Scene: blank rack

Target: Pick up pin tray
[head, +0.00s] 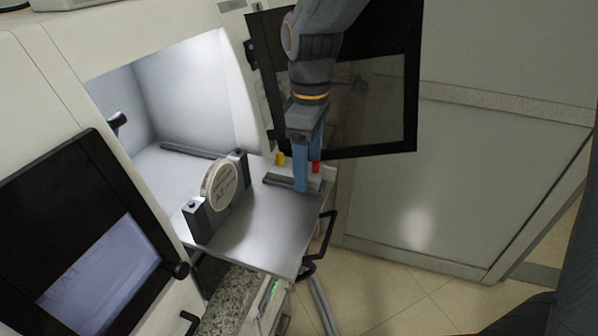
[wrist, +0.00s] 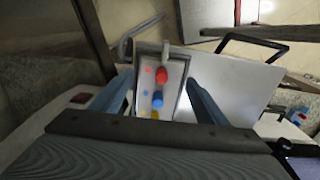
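The pin tray (wrist: 148,58) is a small pale tray with a grey rim. In the wrist view it lies between the two blue fingers of my gripper (wrist: 157,82). A red pin (wrist: 162,75), a blue pin (wrist: 157,98) and a yellow pin (wrist: 154,115) stand in a row on it. The fingers are apart, one on each side, with a gap to the tray. In the head view my gripper (head: 302,184) points down at the tray, at the right end of the metal table. There the fingers hide most of the tray; a yellow and a red pin show beside them.
A round disc (head: 221,184) stands between black clamps on the metal table (head: 262,232), left of my gripper. A dark-framed door panel (head: 385,100) hangs open behind my arm. A black handle (head: 320,240) sticks out at the table's right edge. A screen (head: 95,270) stands at left.

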